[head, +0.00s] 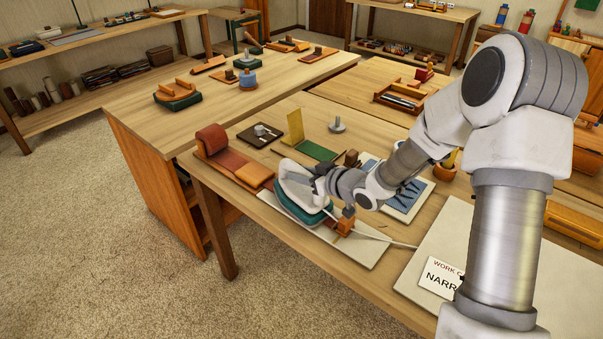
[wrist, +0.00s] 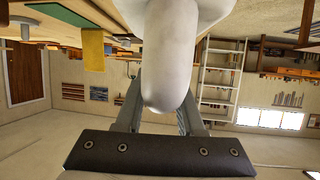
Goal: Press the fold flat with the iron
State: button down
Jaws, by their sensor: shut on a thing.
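The iron (head: 297,185) has a white body, with a dark teal layer (head: 303,211) right beneath it. It is over the near left part of the workbench, above a pale board (head: 345,246). My gripper (head: 318,184) is shut on the iron in the head view. In the wrist view, the iron's rounded white part (wrist: 166,70) is between my two grey fingers (wrist: 158,103). I cannot make out the fold; the iron and my gripper hide part of the board. I cannot tell whether the iron touches what is below it.
A small orange-brown wooden block (head: 344,226) stands close right of the iron. A red and orange padded piece (head: 230,158) lies to its left. A large pale board with a sign (head: 440,275) lies right.

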jog(key=shift+w+r+p, duration=0.1)
jog(key=shift+r+p, duration=2.3)
jog(key=shift+r, duration=0.95)
jog(key=shift+a, duration=0.1)
